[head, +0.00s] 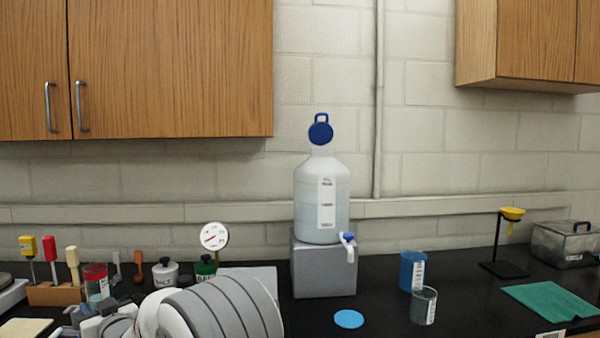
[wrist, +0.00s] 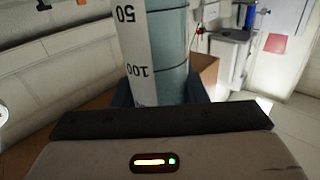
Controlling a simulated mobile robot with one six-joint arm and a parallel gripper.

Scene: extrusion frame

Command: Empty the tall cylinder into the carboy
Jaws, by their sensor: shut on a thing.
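The carboy (head: 309,215) is a translucent white bottle with a scale label and a tap (head: 349,246) low on its right. It stands upright on a grey block (head: 322,274). A round blue cap (head: 320,132) stands at its neck; whether the mouth is open I cannot tell. In the wrist view, my gripper (wrist: 160,92) is shut on the tall cylinder (wrist: 168,45), a teal-tinted tube with a white scale reading 50 and 100 upside down. Its ends are out of view there. In the head view, I cannot make out the held cylinder for certain near my arm at lower left.
On the black bench, a blue beaker (head: 411,271) and a clear beaker (head: 424,306) stand right of the block. A light blue disc (head: 349,319) lies in front. A yellow funnel (head: 512,215) on a stand is at right. A dial gauge (head: 214,236) and several jars stand left.

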